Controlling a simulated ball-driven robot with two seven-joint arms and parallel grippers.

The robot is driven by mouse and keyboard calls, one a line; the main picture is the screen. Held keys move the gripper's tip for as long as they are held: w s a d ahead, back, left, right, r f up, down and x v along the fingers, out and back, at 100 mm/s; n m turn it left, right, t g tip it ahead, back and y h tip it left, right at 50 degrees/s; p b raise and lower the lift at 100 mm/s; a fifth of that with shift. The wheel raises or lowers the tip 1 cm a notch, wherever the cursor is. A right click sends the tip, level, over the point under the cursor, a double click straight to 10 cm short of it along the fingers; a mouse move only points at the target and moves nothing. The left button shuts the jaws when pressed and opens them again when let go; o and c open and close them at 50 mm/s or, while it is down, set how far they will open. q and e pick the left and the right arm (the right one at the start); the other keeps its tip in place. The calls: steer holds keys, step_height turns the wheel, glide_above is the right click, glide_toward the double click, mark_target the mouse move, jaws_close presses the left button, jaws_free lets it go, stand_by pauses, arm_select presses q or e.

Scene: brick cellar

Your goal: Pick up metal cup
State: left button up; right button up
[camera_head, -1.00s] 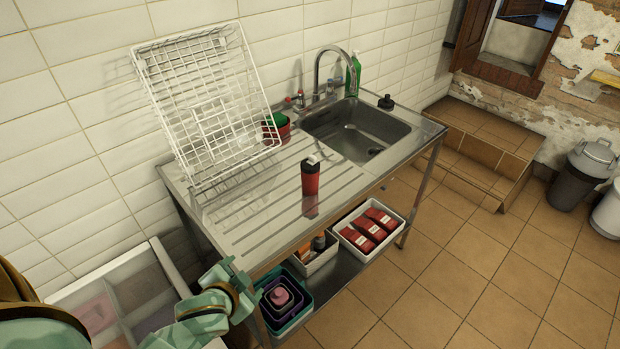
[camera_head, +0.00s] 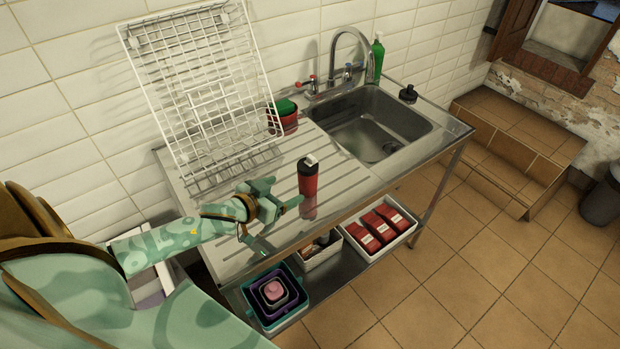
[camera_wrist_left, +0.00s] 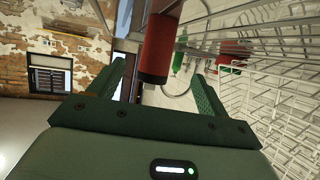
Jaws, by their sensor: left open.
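The metal cup (camera_head: 308,182) is a red cylinder with a dark and white top. It stands upright on the ribbed steel drainboard (camera_head: 338,185), near its front edge. My left gripper (camera_head: 286,190) is open and empty just left of the cup, with its fingers pointing at it. In the left wrist view the cup (camera_wrist_left: 157,48) shows just beyond and between the two green fingertips (camera_wrist_left: 157,74). I cannot tell whether a finger touches it. My right gripper is not in view.
A white wire rack (camera_head: 200,92) leans on the tiled wall behind the drainboard. A red-and-green container (camera_head: 287,118), a tap (camera_head: 343,62), a sink basin (camera_head: 378,122) and a green bottle (camera_head: 377,60) are farther back. Bins with red packets (camera_head: 380,226) sit on the lower shelf.

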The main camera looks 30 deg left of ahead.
mark_target(301, 182)
arm_select(q)
steer(key=b+x, duration=0.1)
steer(key=x, duration=0.4)
steer(key=shift+w+f, duration=0.1)
steer(key=shift+f, duration=0.05)
steer(key=shift+w, duration=0.2)
steer(key=x, duration=0.2)
steer(key=b+x, duration=0.1)
steer(key=x, duration=0.2)
steer(key=shift+w+d, duration=0.1)
steer(key=shift+d, duration=0.15)
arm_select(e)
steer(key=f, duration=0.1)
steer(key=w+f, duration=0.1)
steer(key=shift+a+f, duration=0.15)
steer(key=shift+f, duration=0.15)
arm_select(q)
steer(key=c, duration=1.1)
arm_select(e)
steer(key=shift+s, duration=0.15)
